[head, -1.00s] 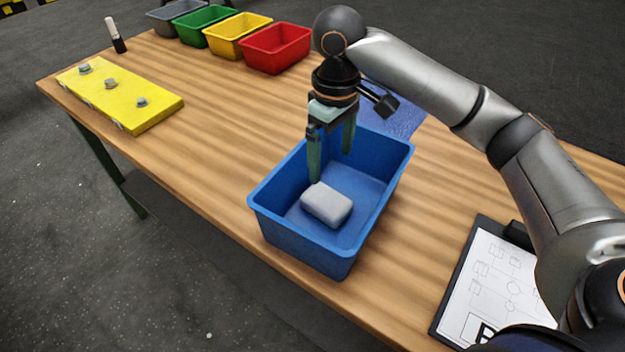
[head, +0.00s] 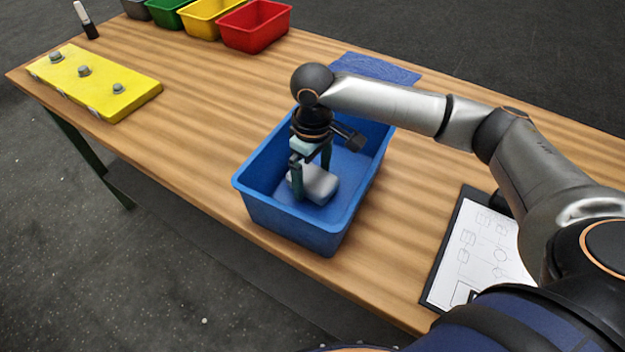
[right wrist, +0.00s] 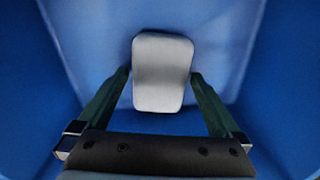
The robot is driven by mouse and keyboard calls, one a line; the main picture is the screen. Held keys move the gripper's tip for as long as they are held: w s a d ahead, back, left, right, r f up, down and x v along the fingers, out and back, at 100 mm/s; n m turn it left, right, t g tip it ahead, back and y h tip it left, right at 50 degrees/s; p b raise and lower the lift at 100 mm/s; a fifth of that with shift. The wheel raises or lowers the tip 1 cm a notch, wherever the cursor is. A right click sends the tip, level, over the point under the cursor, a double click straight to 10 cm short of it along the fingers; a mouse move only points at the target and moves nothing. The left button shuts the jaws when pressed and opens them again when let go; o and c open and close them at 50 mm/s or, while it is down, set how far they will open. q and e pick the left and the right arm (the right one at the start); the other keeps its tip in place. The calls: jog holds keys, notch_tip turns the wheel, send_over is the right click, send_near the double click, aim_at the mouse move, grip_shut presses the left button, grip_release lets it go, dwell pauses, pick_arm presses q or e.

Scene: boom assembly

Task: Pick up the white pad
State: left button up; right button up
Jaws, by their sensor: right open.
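The white pad (head: 317,184) is a pale grey-white rounded block lying on the floor of the blue bin (head: 357,200). My right gripper (head: 311,182) is down inside the bin with its fingers at the pad. In the right wrist view the pad (right wrist: 163,72) lies between the two open green fingers (right wrist: 161,78), with a small gap on either side. The near finger and palm hide part of the pad in the head view. My left gripper is not in view.
The bin walls surround my right gripper closely. A yellow block with grey knobs (head: 98,84) lies at the left. Red (head: 256,27), yellow and green bins stand at the back. A clipboard (head: 478,255) lies at the right, and a blue cloth (head: 375,68) lies behind the bin.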

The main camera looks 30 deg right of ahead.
jog(key=shift+f, duration=0.2)
jog(key=c, duration=1.2)
